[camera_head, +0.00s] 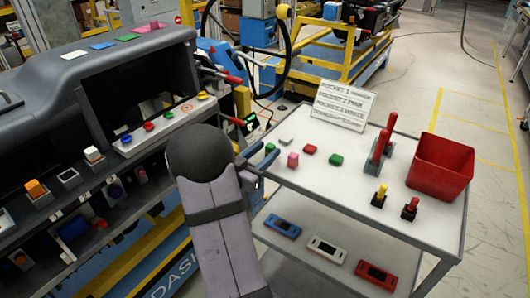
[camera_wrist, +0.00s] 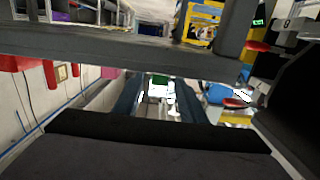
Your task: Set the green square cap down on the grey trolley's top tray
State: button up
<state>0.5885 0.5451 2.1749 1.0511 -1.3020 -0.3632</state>
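My gripper (camera_head: 264,160) is at the left edge of the grey trolley's top tray (camera_head: 330,185) in the head view. A small green piece, which looks like the green square cap (camera_head: 270,148), shows at its fingertips. In the wrist view the green cap (camera_wrist: 160,80) shows between the ends of my two fingers (camera_wrist: 160,92), and they look shut on it. Its contact with the fingers is too small to see clearly. Another green block (camera_head: 336,160) lies on the tray beside a red block (camera_head: 310,149) and a pink block (camera_head: 293,159).
A red bin (camera_head: 440,167), a red-handled lever unit (camera_head: 380,147), two small joysticks and a label card (camera_head: 343,105) stand on the tray. Its front middle is bare. The dashboard (camera_head: 110,90) with buttons and caps is at the left. The lower shelf holds several rectangular modules.

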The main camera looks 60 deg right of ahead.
jog(key=a+b, duration=0.1)
jog(key=a, duration=1)
jog(key=shift+a+r, duration=0.25)
jog(key=shift+a, duration=0.15)
jog(key=w+a+f+n+t+y, duration=0.3)
jog(key=w+a+n+t+y, duration=0.15)
jog(key=w+a, duration=0.2)
jog(key=w+a+f+n+t+y, duration=0.35)
jog(key=w+a+t+y, duration=0.2)
jog(key=w, duration=0.25)
jog(key=a+f+n+y, duration=0.3)
jog(key=a+y, duration=0.1)
jog(key=a, duration=0.7)
jog(key=s+a+f+n+g+y, duration=0.4)
jog(key=s+a+g, duration=0.1)
jog(key=s+a, duration=0.35)
jog(key=s+n+g, duration=0.3)
jog(key=s+g, duration=0.1)
jog(key=s, duration=0.8)
jog(key=shift+a+g+h, duration=0.3)
